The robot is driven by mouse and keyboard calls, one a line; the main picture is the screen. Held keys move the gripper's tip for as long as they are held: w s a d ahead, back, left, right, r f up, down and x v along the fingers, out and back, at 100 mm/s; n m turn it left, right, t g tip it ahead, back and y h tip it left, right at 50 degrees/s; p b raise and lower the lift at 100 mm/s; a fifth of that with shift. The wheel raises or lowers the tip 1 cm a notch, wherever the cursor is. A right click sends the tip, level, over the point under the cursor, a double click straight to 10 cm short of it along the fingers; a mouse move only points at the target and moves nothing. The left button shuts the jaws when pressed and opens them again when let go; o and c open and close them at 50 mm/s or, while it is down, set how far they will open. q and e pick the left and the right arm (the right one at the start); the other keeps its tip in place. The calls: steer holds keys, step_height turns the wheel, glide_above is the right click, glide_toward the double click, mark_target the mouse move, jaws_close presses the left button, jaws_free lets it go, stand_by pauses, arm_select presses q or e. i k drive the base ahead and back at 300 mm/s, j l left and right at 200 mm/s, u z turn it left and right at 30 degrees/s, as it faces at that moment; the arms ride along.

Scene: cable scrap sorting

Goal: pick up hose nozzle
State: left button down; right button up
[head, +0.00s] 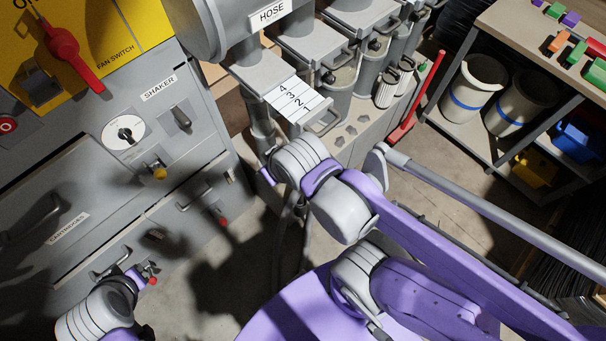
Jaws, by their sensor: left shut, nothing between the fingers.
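I cannot make out a hose nozzle for certain. A label reading HOSE (272,12) is on a grey cylinder at the top centre. A dark hose or cable (284,225) hangs below my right wrist. My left gripper (143,276) is at the lower left, shut and empty, close to the front of the grey cabinet by a small red knob (152,281). My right gripper (266,176) is near the centre, below the numbered plate; its fingers are mostly hidden behind the wrist, so their state does not show.
The grey cabinet (180,215) with switches and handles fills the left. Grey cylinders with canisters (340,90) stand at the top centre. A red-handled bar (420,105) leans beside them. A shelf (500,45) with buckets is at the upper right. Open floor (230,265) shows below.

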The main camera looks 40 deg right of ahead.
mark_target(297, 198)
steer(key=k+j+z, duration=0.15)
steer(key=z, duration=1.25)
steer(key=k, duration=0.4)
